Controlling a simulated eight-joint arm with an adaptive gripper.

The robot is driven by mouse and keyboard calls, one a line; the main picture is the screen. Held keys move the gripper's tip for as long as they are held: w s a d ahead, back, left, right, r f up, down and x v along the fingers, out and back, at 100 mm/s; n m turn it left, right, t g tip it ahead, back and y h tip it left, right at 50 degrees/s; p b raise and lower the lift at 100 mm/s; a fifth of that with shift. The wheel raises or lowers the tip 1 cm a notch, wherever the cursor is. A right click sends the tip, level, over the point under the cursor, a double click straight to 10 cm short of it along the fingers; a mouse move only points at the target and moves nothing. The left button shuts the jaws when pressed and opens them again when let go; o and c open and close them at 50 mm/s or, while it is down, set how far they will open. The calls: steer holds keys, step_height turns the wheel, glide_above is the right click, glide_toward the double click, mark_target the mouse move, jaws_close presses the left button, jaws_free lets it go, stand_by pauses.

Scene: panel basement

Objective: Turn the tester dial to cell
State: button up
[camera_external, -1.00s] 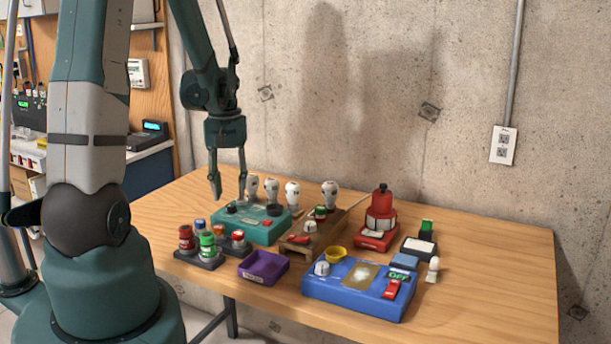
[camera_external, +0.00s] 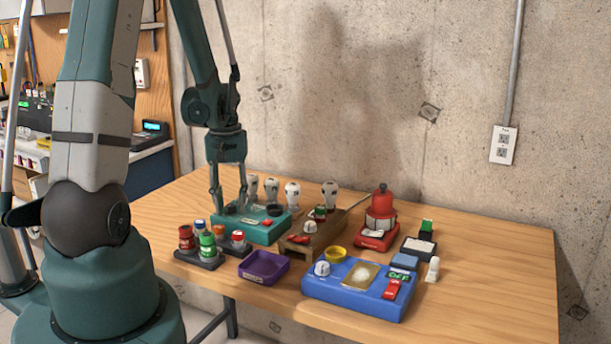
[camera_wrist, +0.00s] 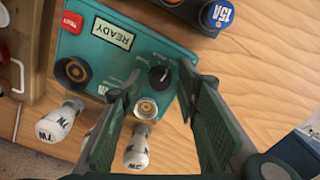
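The tester is a teal box (camera_external: 262,232) on the table, also seen in the wrist view (camera_wrist: 115,68). It has a black dial (camera_wrist: 160,75) with a white pointer mark, a READY label (camera_wrist: 112,33), a red button (camera_wrist: 72,22) and two round sockets, one brass (camera_wrist: 147,108). The print around the dial is too small to read. My gripper (camera_external: 229,205) is low over the tester's left end. In the wrist view the two fingers stand apart, one on each side of the dial, with a gap visible beside it.
White bulbs (camera_external: 292,193) stand behind the tester; one (camera_wrist: 137,148) is close to my fingers in the wrist view. A rack of coloured fuses (camera_external: 207,243) is in front. A wooden stand (camera_external: 325,237), purple tray (camera_external: 264,267) and blue box (camera_external: 345,292) lie right.

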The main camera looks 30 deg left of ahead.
mark_target(231, 205)
steer(key=c, duration=0.8)
steer(key=shift+o, duration=0.2)
steer(key=shift+m+b, duration=0.6)
steer(key=shift+m, duration=0.2)
steer(key=o, duration=0.9)
steer(key=shift+r, duration=0.15)
steer(key=shift+r, duration=5.85)
